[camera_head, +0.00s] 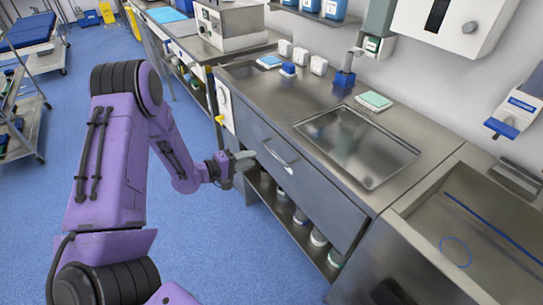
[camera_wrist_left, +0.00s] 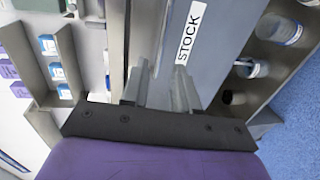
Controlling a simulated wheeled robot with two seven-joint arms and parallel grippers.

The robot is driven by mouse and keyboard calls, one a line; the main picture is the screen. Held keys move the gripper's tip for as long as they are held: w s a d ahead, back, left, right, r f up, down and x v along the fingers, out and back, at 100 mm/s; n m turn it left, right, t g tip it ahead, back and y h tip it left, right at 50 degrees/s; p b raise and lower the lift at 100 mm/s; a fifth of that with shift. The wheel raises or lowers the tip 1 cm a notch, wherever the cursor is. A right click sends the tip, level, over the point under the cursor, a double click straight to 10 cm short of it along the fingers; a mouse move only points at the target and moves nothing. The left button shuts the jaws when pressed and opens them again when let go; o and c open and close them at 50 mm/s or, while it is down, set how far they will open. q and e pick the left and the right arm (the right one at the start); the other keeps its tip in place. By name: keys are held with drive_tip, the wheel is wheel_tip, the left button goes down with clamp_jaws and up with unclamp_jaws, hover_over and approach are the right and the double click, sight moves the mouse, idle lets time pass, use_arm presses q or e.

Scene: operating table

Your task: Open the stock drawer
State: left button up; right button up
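The stock drawer (camera_head: 318,197) is a wide grey front under the steel counter, and it looks shut. Its pale bar handle (camera_head: 279,158) runs along the front's upper part. In the left wrist view the drawer front (camera_wrist_left: 222,25) carries a white STOCK label (camera_wrist_left: 189,30). My left gripper (camera_head: 248,156) is just in front of the drawer, near the handle's left end. In the left wrist view its fingers (camera_wrist_left: 160,88) stand apart, pointing at the drawer front beside the label. I cannot tell whether they touch the handle. My right gripper does not show.
An open shelf with several jars (camera_head: 318,238) lies below the drawer. The counter (camera_head: 270,95) above holds a sunken basin (camera_head: 358,145) and small containers. A trolley (camera_head: 18,125) stands far left. The blue floor (camera_head: 225,245) in front of the drawer is clear.

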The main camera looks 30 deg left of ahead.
sight(272, 152)
use_arm(q)
drive_tip(key=x, duration=1)
drive_tip(key=shift+f, duration=0.1)
drive_tip(key=shift+s, duration=0.1)
clamp_jaws()
